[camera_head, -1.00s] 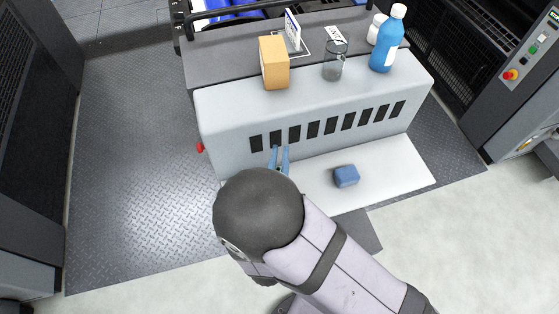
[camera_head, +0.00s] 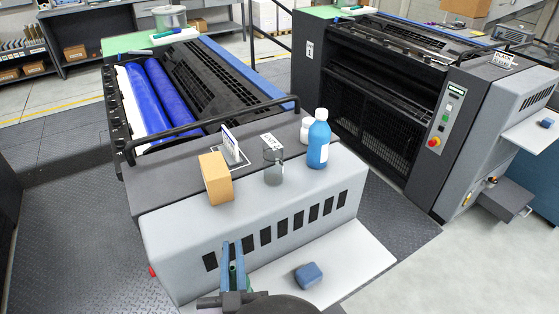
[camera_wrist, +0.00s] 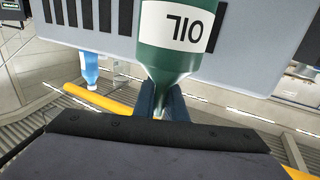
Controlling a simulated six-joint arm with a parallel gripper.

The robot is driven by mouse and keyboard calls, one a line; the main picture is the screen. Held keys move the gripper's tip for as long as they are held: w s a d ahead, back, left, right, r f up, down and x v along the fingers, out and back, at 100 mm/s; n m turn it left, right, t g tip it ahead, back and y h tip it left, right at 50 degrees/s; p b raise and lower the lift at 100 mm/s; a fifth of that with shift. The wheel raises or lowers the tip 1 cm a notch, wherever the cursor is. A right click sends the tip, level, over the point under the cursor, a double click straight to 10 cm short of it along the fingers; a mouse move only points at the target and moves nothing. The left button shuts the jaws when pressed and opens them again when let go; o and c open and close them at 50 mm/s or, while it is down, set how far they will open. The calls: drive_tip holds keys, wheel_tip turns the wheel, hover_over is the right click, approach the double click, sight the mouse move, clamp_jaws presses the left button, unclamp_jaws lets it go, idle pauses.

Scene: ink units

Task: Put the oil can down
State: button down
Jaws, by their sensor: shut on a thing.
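My gripper (camera_head: 233,252) is in front of the slotted face of the grey ink unit (camera_head: 165,240), above the left part of the white shelf. Its blue fingers are shut on the oil can (camera_wrist: 180,50). In the wrist view the can is dark green with a white label reading OIL, shown upside down. The fingers grip its narrow end. In the head view only a little green shows between the fingers (camera_head: 233,278), and the arm hides the rest. I cannot tell whether the can touches any surface.
On the unit's top stand a tan box (camera_head: 216,180), a glass jar (camera_head: 273,170), a blue bottle (camera_head: 318,140) and a small sign (camera_head: 230,146). The shelf's right part is clear.

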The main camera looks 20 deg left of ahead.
drive_tip(key=w+d+f+m+t+h+p, duration=0.15)
drive_tip(key=w+d+m+h, duration=0.25)
drive_tip(key=w+d+h, duration=0.4)
drive_tip(key=d+f+m+g+h+p, duration=0.25)
drive_tip(key=d+m+h, duration=0.2)
drive_tip(key=d, duration=0.45)
drive_tip(key=s+d+f+m+g+h+p, duration=0.1)
drive_tip(key=d+m+g+h, duration=0.2)
drive_tip(key=d+h, duration=0.35)
drive_tip(key=d+f+m+g+h+p, duration=0.1)
drive_tip(key=d+m+g+h+p, duration=0.2)
drive_tip(key=d, duration=0.8)
drive_tip(key=w+f+n+t+y+b, duration=0.3)
drive_tip(key=f+n+t+y+b, duration=0.1)
drive_tip(key=f+t+y+b, duration=0.1)
wheel_tip(320, 180, down, 2)
drive_tip(key=shift+w+f+t+y, duration=0.2)
drive_tip(key=shift+t+y, duration=0.4)
drive_tip(key=shift+y, duration=0.3)
drive_tip(key=shift+d, duration=0.1)
